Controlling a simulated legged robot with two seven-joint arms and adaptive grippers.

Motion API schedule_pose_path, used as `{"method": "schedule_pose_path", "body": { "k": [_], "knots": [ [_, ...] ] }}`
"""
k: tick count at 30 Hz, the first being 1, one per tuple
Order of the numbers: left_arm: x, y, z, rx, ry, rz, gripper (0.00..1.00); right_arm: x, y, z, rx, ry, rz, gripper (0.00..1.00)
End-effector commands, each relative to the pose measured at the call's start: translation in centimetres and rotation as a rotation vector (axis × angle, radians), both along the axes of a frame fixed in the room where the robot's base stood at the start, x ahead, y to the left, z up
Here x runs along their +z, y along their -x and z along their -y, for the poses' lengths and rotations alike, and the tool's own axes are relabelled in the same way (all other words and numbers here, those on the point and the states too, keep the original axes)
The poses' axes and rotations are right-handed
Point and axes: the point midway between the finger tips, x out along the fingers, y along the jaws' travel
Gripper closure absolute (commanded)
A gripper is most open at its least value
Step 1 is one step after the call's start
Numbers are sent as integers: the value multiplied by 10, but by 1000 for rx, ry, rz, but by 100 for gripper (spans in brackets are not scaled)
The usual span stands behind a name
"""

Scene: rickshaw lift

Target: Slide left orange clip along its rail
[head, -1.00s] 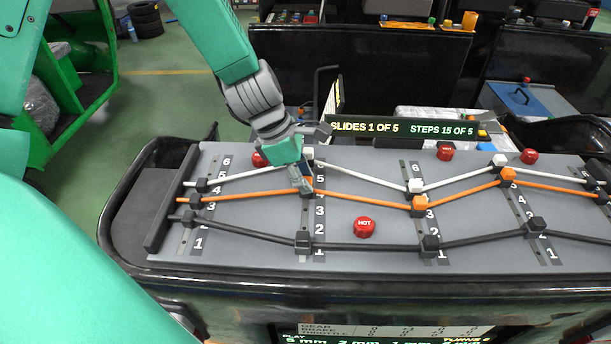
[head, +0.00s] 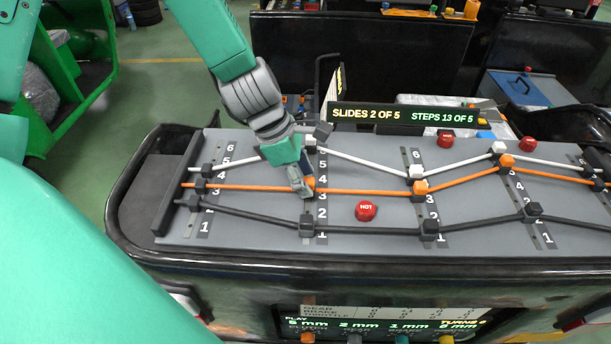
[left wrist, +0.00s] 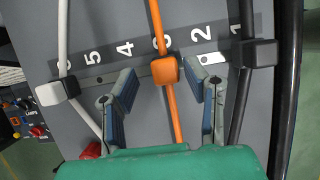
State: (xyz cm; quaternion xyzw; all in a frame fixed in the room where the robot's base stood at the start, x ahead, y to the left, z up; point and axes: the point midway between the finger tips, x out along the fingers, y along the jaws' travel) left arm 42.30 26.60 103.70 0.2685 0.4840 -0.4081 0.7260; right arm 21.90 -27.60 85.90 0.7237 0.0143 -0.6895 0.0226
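The left orange clip (head: 310,184) sits on the orange cord at the second numbered rail from the left, beside the 3. In the left wrist view the orange clip (left wrist: 165,70) lies between the two fingertips, with a gap on each side. My left gripper (head: 303,190) reaches down over the panel and partly hides the clip in the head view. In the left wrist view the gripper (left wrist: 161,72) is open. The numbered rail (left wrist: 103,78) runs across under the clip. My right gripper is not in view.
On the same rail are a white clip (left wrist: 57,90) near 6 and a black clip (left wrist: 254,53) near 1. A red knob (head: 366,210) stands to the right on the panel. A sign (head: 405,116) reads "SLIDES 2 OF 5" and "STEPS 13 OF 5".

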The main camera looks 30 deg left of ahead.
Motion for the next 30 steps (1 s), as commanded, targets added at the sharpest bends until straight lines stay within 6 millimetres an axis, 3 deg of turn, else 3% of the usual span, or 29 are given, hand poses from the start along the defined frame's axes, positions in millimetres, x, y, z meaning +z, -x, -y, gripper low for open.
{"method": "schedule_pose_path", "body": {
  "k": [8, 21, 30],
  "knots": [
    [15, 2, -4, -2, -5, 3, 59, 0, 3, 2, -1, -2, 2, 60],
    [90, 17, -41, 0, 2, 1, 59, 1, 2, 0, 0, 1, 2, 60],
    [107, 20, -47, 0, 5, -3, 59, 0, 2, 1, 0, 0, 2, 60]
  ]
}}
